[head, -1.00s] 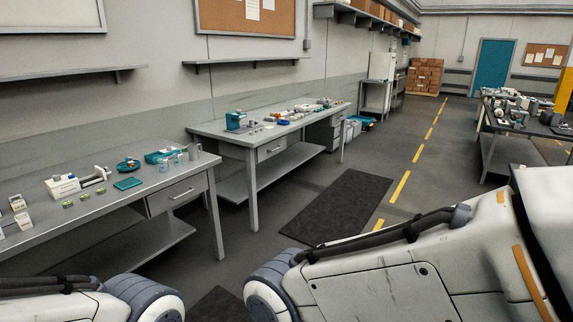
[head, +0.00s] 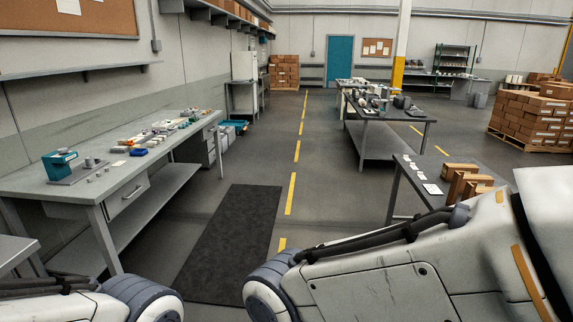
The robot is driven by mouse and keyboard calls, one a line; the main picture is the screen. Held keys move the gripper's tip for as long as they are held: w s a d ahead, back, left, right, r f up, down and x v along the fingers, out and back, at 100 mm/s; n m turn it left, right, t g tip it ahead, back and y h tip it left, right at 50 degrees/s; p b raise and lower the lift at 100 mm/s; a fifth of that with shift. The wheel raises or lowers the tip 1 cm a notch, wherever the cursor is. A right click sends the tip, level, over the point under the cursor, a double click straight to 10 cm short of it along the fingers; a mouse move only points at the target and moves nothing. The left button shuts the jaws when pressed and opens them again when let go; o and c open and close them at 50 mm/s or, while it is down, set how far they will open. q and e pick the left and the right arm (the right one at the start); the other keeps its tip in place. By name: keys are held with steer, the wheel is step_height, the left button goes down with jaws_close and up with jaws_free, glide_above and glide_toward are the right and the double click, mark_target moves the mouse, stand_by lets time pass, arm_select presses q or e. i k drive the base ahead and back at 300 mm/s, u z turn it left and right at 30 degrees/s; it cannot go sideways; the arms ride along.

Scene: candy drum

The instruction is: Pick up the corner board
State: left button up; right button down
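I cannot make out a corner board for certain in the head view. Several brown cardboard-coloured pieces (head: 464,184) stand on the dark table at the right, partly cut off by my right arm. White cards or labels (head: 432,188) lie beside them. My two arms show at the bottom of the view, but neither gripper is in the picture.
A grey workbench (head: 60,190) with small parts runs along the left wall. A dark mat (head: 228,245) lies on the open aisle floor beside a yellow dashed line (head: 291,193). A dark table (head: 390,150) stands right of the aisle. Stacked boxes (head: 530,120) are at far right.

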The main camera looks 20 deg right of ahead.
mark_target(456, 185)
steer(key=z, duration=0.85)
steer(key=i, duration=1.05)
steer(key=z, duration=0.6)
steer(key=i, duration=2.15)
steer(key=u, duration=0.1)
